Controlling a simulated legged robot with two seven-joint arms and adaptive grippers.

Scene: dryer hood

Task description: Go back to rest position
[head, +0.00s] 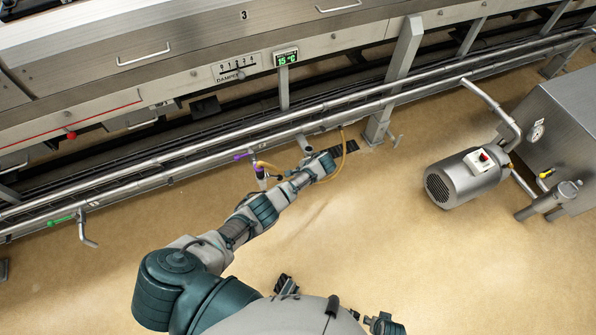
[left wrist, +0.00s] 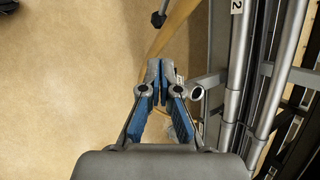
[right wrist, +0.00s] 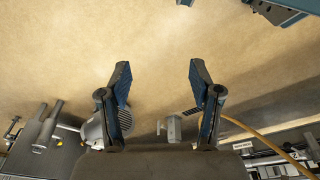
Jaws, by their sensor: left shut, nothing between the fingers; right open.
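My left arm (head: 262,208) reaches from the lower left toward the pipes along the machine in the head view. My left gripper (left wrist: 160,68) is shut and empty in the left wrist view, close to an open pipe end (left wrist: 196,93). My right gripper (right wrist: 158,75) is open, with its fingers wide apart and only bare floor between the tips in the right wrist view. I cannot make out its fingers clearly in the head view.
A purple-handled valve (head: 244,155) and a yellow hose (head: 342,150) are beside my left arm. Long steel pipes (head: 200,165) run along the machine. A motor (head: 463,178) and a steel tank (head: 560,125) stand at right. The floor (head: 400,255) between is clear.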

